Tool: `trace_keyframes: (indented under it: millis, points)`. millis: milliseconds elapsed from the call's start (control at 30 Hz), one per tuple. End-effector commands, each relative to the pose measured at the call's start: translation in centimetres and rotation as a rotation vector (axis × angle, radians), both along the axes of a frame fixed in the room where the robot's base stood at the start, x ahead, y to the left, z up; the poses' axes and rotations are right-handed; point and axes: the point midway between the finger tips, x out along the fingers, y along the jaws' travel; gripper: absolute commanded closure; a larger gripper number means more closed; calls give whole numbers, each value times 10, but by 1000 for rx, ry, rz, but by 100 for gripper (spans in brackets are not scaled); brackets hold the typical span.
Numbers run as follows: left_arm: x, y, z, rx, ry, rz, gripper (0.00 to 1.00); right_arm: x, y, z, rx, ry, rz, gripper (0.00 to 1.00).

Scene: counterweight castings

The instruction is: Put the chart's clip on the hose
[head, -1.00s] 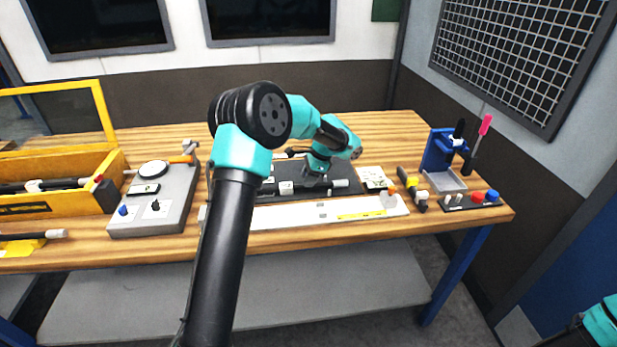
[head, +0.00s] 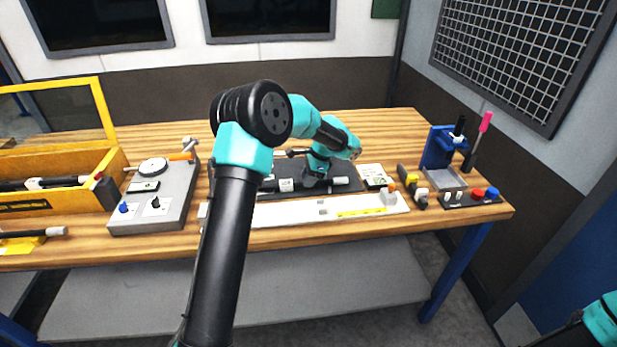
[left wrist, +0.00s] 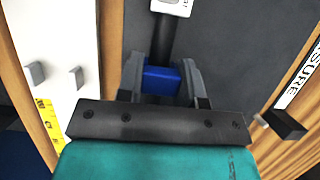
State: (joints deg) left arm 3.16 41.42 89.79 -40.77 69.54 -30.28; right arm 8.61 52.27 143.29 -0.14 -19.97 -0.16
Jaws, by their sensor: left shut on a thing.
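My left gripper (head: 314,180) is low over the dark mat (head: 348,190), pointing down. In the left wrist view its fingers (left wrist: 163,82) are shut on a blue clip (left wrist: 161,74). The black hose (left wrist: 165,38) runs up from the clip to a white fitting (left wrist: 172,6). I cannot tell whether the clip is seated around the hose or only touches it. In the head view white fittings (head: 286,184) show on both sides of the gripper, and the clip is hidden. A white card (head: 375,176), possibly the chart, lies to the right. My right gripper is out of frame.
A white strip (head: 290,213) with a yellow scale lies in front of the mat. A grey device (head: 150,205) and a yellow case (head: 60,205) stand left. A blue stand (head: 438,148) and a block with coloured knobs (head: 470,200) are at right.

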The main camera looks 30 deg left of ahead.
Motion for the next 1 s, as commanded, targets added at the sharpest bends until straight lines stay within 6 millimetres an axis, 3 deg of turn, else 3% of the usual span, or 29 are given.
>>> trace_keyframes:
  millis: [733,767,1000]
  points:
    - [0,0,-9,0,0,0,80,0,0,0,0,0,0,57]
    - [0,0,-9,-1,-1,0,65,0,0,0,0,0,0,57]
    - [0,0,-9,0,0,0,42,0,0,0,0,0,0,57]
